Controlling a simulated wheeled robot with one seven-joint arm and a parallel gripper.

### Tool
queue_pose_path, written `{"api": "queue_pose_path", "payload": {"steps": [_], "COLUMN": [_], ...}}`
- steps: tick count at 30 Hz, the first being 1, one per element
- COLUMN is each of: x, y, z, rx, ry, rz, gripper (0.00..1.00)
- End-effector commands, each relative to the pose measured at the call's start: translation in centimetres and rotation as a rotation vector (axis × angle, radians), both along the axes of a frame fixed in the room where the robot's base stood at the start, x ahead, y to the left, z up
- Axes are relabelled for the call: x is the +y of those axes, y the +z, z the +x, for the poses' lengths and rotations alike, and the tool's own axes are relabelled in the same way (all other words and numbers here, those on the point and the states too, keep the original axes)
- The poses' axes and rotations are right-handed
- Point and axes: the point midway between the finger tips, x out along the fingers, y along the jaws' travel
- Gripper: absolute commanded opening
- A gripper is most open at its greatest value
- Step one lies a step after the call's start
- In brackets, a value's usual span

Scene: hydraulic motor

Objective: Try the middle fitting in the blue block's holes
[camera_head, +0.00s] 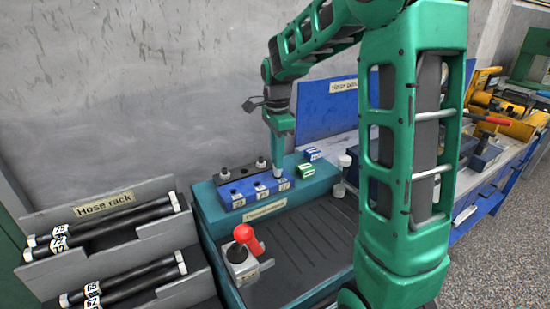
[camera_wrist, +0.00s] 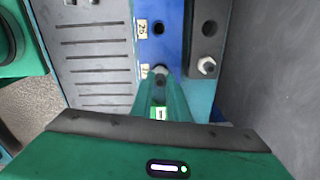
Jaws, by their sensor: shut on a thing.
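The blue block (camera_head: 250,191) sits on the teal bench, with labelled holes along it. My gripper (camera_head: 278,163) points down over the right end of the block and is shut on a pale metal fitting (camera_head: 278,172). In the wrist view the fitting (camera_wrist: 160,72) is at the fingertips, over the block beside a label; whether it is in a hole cannot be told. An open hole of the blue block (camera_wrist: 172,42) shows further up. Behind the block, a dark rack (camera_head: 241,172) holds a left fitting (camera_head: 225,173) and a right fitting (camera_head: 261,162), with an empty hole between them.
A red-knobbed lever (camera_head: 246,240) stands in front. The hose rack (camera_head: 105,235) is at the left. The ribbed dark tray (camera_head: 305,232) is largely clear.

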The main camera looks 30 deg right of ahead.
Motion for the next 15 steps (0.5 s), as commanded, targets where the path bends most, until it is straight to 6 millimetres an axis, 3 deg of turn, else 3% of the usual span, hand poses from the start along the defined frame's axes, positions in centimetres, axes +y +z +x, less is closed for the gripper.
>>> {"api": "queue_pose_path", "payload": {"steps": [15], "x": [0.0], "y": [-0.76], "z": [0.01], "rx": [0.0], "ry": [0.0], "rz": [0.0], "gripper": [0.0]}}
